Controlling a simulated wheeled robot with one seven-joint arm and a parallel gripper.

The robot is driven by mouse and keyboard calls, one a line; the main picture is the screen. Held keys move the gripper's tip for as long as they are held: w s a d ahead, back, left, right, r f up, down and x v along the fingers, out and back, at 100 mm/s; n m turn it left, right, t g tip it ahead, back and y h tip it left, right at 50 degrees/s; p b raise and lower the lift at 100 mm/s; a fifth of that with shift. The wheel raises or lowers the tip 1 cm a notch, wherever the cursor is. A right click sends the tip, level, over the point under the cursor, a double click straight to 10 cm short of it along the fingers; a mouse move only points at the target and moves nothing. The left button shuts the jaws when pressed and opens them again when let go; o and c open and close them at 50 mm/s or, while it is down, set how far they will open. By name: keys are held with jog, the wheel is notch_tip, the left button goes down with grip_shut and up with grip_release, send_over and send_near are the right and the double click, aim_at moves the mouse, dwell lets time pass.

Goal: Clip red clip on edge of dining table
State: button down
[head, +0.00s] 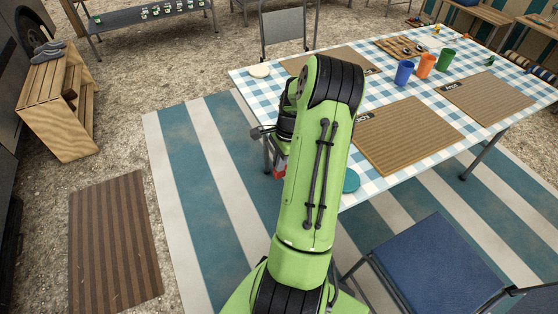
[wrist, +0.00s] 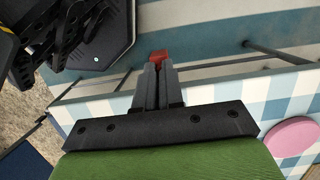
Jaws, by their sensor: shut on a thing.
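The dining table (head: 385,192) has a blue-and-white checked cloth; its edge also shows in the wrist view (wrist: 205,87). My gripper (wrist: 158,68) is shut on the red clip (wrist: 159,55), which shows between and just past the fingertips. In the wrist view the clip appears beyond the table edge, against the striped rug. In the head view a bit of red (head: 279,172) shows left of my green arm, beside the table's left edge. My arm hides most of the gripper and part of that edge there. I cannot tell whether the clip touches the table.
A pale disc (head: 260,70) lies at the table's far left corner and a teal disc (head: 351,181) near the front edge. Woven mats (head: 412,134) and coloured cups (head: 426,65) stand further in. A blue chair (head: 435,262) is at the front. The striped rug (head: 200,180) left of the table is clear.

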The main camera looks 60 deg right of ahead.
jog(key=shift+d, duration=0.1)
dwell(0.3)
jog(key=shift+s+d+p, duration=0.3)
jog(key=shift+s+d, duration=0.15)
jog(key=shift+d, duration=0.15)
jog(key=shift+s+d+p, duration=0.3)
jog(key=shift+s+d, duration=0.05)
jog(key=shift+d, duration=0.3)
jog(key=shift+s+d+p, duration=0.3)
jog(key=shift+s+d, duration=0.05)
jog(key=shift+d, duration=0.2)
dwell(0.5)
jog(key=c, duration=1.2)
grip_release()
